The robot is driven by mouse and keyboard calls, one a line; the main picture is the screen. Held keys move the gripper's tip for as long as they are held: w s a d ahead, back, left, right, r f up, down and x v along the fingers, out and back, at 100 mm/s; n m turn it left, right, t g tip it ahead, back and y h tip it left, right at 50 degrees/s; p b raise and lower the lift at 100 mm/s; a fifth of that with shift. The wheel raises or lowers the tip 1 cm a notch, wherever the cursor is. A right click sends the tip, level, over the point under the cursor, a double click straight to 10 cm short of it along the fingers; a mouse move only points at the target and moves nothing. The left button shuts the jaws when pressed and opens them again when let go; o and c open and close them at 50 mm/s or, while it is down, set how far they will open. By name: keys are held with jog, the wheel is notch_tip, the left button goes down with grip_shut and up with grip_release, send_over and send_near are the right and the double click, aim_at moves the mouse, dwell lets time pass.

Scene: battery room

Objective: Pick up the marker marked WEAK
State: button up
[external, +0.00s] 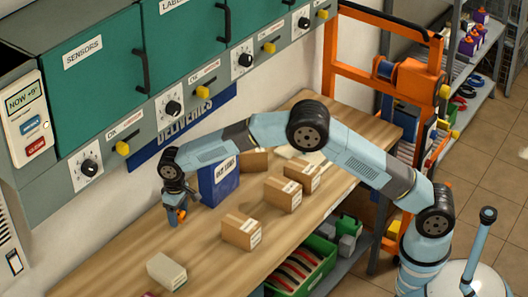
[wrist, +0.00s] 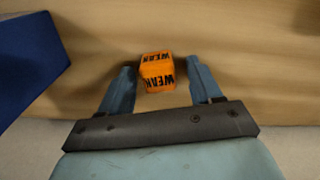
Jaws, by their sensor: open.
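The orange marker (wrist: 157,73) shows the word WEAK in black on its faces in the wrist view. It sits between the two fingers of my gripper (wrist: 160,85), with a gap on each side. The fingers are open and point down towards the wooden tabletop. In the external view, my gripper (external: 177,217) is over the back left part of the bench, with a bit of the orange marker (external: 182,213) showing at its fingers. Most of the marker is hidden there by the gripper.
A blue box (external: 219,182) stands close to the right of my gripper and shows at the left in the wrist view (wrist: 25,65). Cardboard boxes (external: 241,232) stand further right on the wooden bench (external: 215,260). A pale box (external: 166,271) is at the front. Cabinets (external: 85,60) hang above.

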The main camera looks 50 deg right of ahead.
jog(key=c, duration=1)
jog(key=shift+r, duration=0.1)
jog(key=shift+c, duration=0.2)
